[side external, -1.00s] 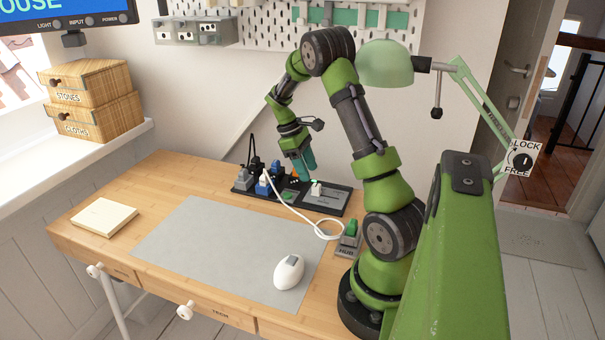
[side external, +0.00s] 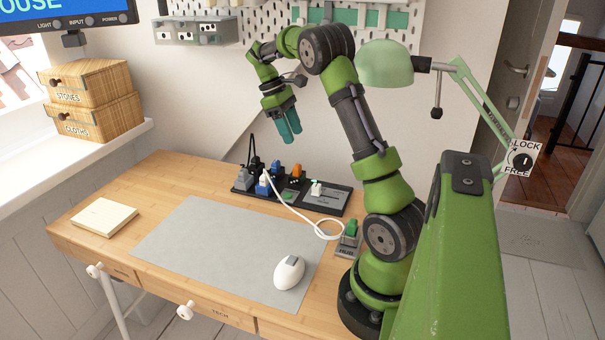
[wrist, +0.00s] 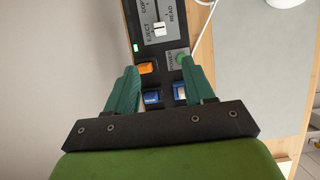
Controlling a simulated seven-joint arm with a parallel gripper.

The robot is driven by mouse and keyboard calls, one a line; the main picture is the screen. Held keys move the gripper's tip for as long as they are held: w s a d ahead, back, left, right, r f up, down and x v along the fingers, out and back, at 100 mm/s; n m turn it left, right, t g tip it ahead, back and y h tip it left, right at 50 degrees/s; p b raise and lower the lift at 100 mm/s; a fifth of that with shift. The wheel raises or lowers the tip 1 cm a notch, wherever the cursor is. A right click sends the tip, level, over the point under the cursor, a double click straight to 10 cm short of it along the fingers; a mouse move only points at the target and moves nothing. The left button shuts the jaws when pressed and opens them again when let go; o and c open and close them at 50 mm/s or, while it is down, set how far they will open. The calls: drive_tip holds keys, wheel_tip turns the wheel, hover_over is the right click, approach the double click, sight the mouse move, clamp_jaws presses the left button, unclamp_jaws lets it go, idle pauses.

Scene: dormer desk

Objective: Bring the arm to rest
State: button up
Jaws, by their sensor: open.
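My gripper (side external: 288,133) is in the air above the back of the desk, over the black dock strip (side external: 327,209). Its two teal fingers point down, apart, with nothing between them. In the wrist view my gripper (wrist: 162,88) is open over the strip, which runs up the picture between the fingers. An orange plug or block (wrist: 146,68) and blue plugs (wrist: 151,98) sit in the strip below the fingers. A slider panel marked EJECT and READ (wrist: 159,27) shows farther up, beside a green POWER button (wrist: 182,60).
A white cable (side external: 300,212) runs from the strip to the hub (side external: 347,242). A grey mat (side external: 205,240) holds a white mouse (side external: 289,272). A note pad (side external: 104,217) lies at the left. A green lamp (side external: 385,64) hangs near my arm. The pegboard (side external: 270,28) is behind.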

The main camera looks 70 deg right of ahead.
drive_tip(key=a+r+m+t, duration=0.3)
drive_tip(key=a+m+t, duration=0.3)
drive_tip(key=a, duration=1.3)
drive_tip(key=s+a+r+n+t+y, duration=0.1)
drive_tip(key=s+a+t, duration=0.1)
drive_tip(key=a, duration=0.5)
drive_tip(key=s+a+r+n+t+y, duration=0.1)
drive_tip(key=s+a+r+t, duration=0.1)
drive_tip(key=s+a, duration=0.3)
drive_tip(key=a+t, duration=0.1)
drive_tip(key=a, duration=0.1)
drive_tip(key=shift+s+a+r+t, duration=0.2)
drive_tip(key=shift+a+r+t, duration=0.1)
drive_tip(key=shift+a, duration=0.05)
